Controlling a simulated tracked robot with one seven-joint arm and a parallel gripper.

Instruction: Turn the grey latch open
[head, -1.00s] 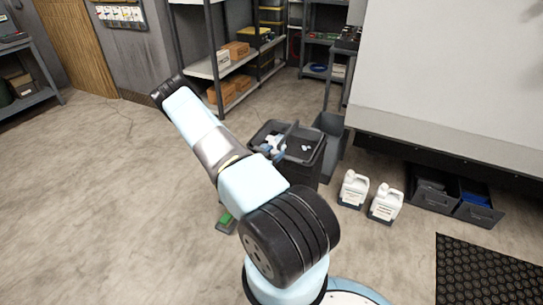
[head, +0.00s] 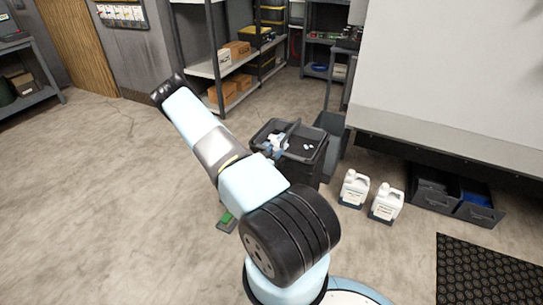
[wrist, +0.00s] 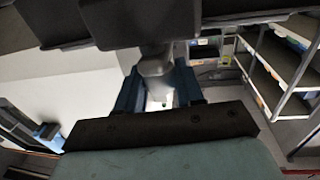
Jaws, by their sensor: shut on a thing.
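In the wrist view, a grey latch (wrist: 155,67) hangs below a dark block and runs down between the two blue fingers of my gripper (wrist: 158,88). The fingers are shut on the latch, one on each side. The lower end of the latch is partly hidden by the fingers and the dark gripper body. I cannot make out the latch or my gripper in the head view, where only my arm shows.
A dark bin (head: 318,166) with scraps in it stands beyond my arm. Two white jugs (head: 354,188) stand on the floor by a big pale booth wall (head: 450,70). Shelving (head: 203,66) stands at the back. The floor at left is clear.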

